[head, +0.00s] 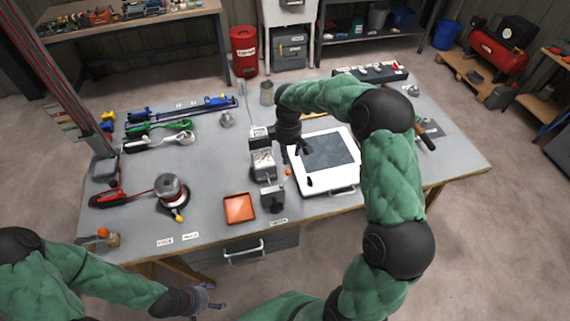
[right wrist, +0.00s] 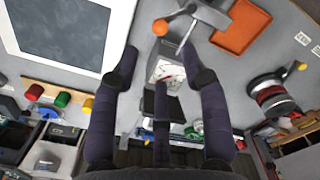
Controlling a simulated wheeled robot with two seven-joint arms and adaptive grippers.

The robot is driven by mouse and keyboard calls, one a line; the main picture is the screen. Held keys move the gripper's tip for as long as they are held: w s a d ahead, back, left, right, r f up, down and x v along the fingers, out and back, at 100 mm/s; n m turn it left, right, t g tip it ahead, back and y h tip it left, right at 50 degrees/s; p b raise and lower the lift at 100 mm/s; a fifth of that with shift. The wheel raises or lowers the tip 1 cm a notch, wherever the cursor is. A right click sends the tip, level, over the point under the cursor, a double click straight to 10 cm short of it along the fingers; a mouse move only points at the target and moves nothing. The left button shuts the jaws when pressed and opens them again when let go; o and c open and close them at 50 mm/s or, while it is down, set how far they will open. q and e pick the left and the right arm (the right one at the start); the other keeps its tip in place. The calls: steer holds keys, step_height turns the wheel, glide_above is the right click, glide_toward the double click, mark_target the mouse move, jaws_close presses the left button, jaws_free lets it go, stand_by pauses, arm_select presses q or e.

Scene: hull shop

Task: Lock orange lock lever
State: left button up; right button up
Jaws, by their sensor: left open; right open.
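A lever with an orange ball knob (head: 289,172) sits by a small grey bench device with a white dial (head: 263,162), left of the white hatch. The knob also shows in the right wrist view (right wrist: 160,27), at the top, beyond my fingertips. My right gripper (head: 298,149) is open and empty above the device and the hatch's left edge. In the right wrist view its dark fingers (right wrist: 165,70) are spread, with the dial device between them and the knob apart from them. My left gripper (head: 207,299) is open and empty, low in front of the bench.
The white hatch (head: 312,186) with a dark pane lies right of the device. An orange tray (head: 239,208) lies to its left, then a winch (head: 170,188). Coloured rope clutches (head: 158,127) lie at the back left.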

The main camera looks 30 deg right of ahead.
mark_target(288, 170)
step_height(288, 170, down, 10)
steer(key=shift+r+b, duration=0.1)
steer(key=shift+b, duration=0.3)
jaws_close()
